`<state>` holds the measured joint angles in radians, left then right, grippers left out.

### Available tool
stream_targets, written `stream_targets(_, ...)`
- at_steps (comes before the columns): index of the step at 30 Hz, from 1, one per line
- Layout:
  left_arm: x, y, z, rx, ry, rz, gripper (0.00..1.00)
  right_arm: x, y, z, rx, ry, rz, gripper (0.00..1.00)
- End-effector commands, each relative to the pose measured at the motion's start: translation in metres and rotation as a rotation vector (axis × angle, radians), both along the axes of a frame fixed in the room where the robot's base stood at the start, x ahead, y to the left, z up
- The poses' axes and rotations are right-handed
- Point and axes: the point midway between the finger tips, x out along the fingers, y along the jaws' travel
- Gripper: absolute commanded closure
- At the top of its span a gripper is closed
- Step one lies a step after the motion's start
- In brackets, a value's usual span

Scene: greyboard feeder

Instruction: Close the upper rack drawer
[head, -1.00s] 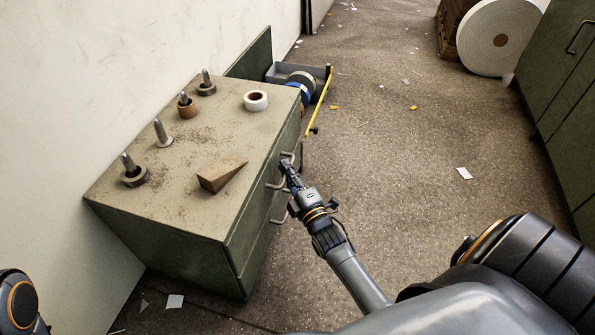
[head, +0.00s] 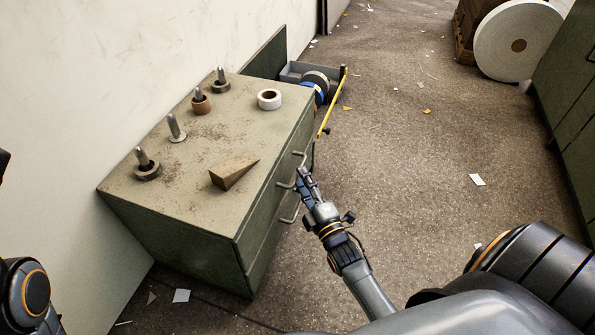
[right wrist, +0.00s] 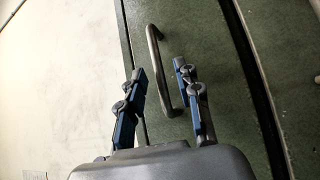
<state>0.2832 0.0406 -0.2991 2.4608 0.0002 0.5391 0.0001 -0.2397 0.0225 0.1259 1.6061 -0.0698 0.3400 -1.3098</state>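The green rack (head: 243,256) stands against the wall, with drawer handles on its right-facing front. An open grey drawer or tray (head: 312,70) with a yellow front edge (head: 333,101) and tape rolls in it sticks out at the rack's far end. I cannot tell its level. My right gripper (head: 302,173) is at the near handles on the rack front. In the right wrist view it (right wrist: 160,73) is open, with a bar handle (right wrist: 154,58) between the fingers in the picture. Contact is unclear. My left gripper is out of view; only my left arm shows.
On the rack top lie a brown wedge (head: 235,171), a white tape roll (head: 269,99) and several metal pegs, some with rings. A big white roll (head: 500,46) stands at the far right, near green cabinets (head: 572,110). The floor between is clear apart from paper scraps.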

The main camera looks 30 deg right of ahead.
Motion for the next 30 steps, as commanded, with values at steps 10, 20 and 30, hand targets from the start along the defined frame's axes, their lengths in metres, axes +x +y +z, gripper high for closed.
stream_targets(10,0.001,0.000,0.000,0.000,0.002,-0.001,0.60,-0.066,0.006,-0.010,0.002,0.002,0.000,0.66)
stream_targets(20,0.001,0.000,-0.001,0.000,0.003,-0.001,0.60,-0.079,0.007,-0.011,0.000,-0.001,0.001,0.66)
stream_targets(30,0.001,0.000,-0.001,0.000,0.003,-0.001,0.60,-0.079,0.007,-0.011,0.000,0.000,0.001,0.66)
